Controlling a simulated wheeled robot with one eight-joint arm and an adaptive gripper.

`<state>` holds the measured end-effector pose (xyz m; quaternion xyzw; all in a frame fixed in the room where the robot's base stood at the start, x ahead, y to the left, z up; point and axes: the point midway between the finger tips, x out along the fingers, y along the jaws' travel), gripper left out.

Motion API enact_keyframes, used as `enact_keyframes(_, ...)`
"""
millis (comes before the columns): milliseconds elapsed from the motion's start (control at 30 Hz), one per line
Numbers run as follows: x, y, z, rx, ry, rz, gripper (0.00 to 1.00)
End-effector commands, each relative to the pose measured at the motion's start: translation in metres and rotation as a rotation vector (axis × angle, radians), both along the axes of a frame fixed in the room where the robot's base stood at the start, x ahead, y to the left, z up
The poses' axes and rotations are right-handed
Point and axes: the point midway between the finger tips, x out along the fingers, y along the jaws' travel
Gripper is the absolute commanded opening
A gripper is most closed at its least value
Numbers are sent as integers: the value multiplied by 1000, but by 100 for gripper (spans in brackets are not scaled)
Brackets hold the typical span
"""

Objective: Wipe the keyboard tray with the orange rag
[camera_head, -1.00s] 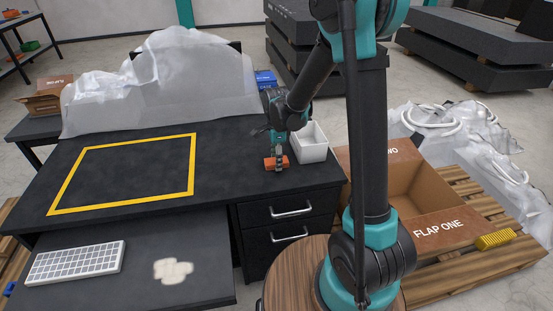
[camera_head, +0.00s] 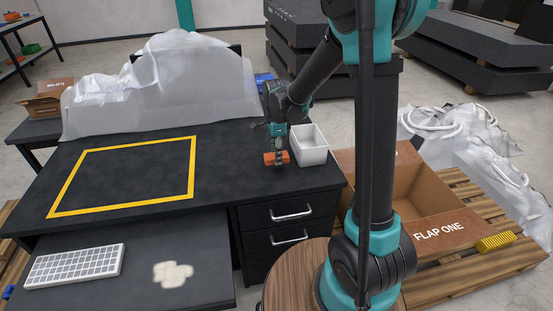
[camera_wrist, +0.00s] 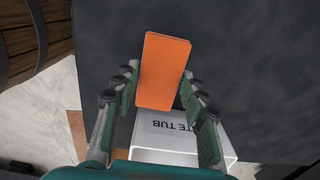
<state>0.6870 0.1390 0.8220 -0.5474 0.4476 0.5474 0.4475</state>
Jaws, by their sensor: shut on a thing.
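My gripper (camera_head: 277,152) is shut on the orange rag (camera_head: 276,158), a block-like orange piece, at the right end of the dark desk. In the wrist view the rag (camera_wrist: 163,68) sits between the fingers (camera_wrist: 162,105) and reaches out past them. It looks just above the desktop; I cannot tell whether it touches. The keyboard tray (camera_head: 213,255) is the dark pulled-out shelf below the desk's front left. A pale, blotchy patch (camera_head: 173,275) lies on it, right of a white keyboard (camera_head: 74,264).
A white tub (camera_head: 309,151) stands close behind and right of my gripper. A yellow outline (camera_head: 122,203) marks the desktop, with plastic sheeting (camera_head: 165,88) behind it. Drawers (camera_head: 288,222) are under the desk's right end. An open cardboard box (camera_head: 420,195) stands on a pallet at right.

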Motion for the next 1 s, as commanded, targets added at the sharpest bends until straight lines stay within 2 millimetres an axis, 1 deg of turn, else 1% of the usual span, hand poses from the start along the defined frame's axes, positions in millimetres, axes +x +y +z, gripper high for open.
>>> enact_keyframes(300,0,0,29,0,0,0,13)
enact_keyframes(467,0,0,40,0,0,0,13)
enact_keyframes(1000,0,0,42,0,0,0,13)
